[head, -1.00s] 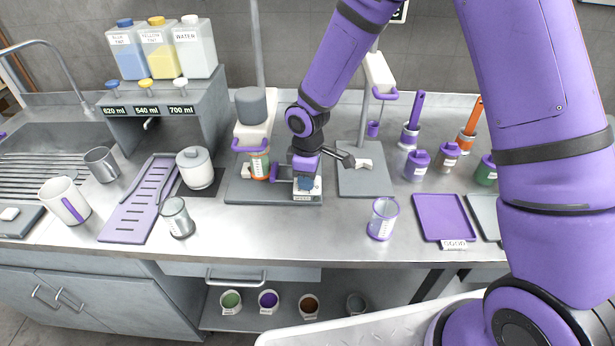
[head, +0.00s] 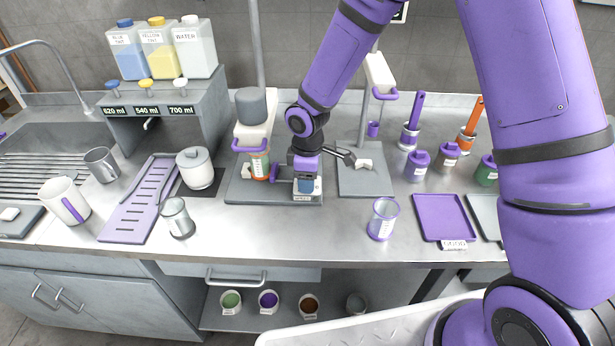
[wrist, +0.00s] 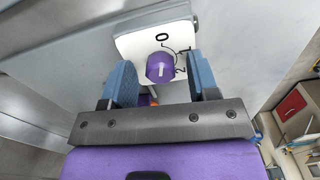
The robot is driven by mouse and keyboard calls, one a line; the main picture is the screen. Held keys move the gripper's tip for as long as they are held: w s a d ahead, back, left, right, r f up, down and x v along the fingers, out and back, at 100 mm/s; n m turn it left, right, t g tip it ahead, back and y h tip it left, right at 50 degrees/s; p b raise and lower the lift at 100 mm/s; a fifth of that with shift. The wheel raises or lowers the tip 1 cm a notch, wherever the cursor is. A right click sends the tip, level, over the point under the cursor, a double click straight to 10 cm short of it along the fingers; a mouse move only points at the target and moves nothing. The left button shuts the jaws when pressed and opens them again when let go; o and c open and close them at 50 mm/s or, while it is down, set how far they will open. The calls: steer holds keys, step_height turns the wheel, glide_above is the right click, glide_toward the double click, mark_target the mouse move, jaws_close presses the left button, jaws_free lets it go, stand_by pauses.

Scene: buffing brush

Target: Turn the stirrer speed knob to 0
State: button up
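The stirrer speed knob (wrist: 160,67) is purple with a white pointer line. It sits on a white dial plate (wrist: 130,45) marked 0, 1 and 2. The pointer appears to face right in the wrist view, near the 2 and away from the 0. My gripper (wrist: 163,78) is open, with one blue finger on each side of the knob and gaps visible. In the head view, my gripper (head: 306,187) points down at the front of the stirrer (head: 255,135) base and hides the knob.
An orange-marked beaker (head: 260,166) stands under the stirrer, left of my gripper. A second stand (head: 365,180) is to the right. A lidded white pot (head: 195,170) and a clear beaker (head: 383,220) are nearby. The front bench strip between them is clear.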

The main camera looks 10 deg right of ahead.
step_height(320, 180, up, 11)
stand_by(0.7)
steer(key=shift+s+f, duration=0.1)
steer(key=shift+f, duration=0.05)
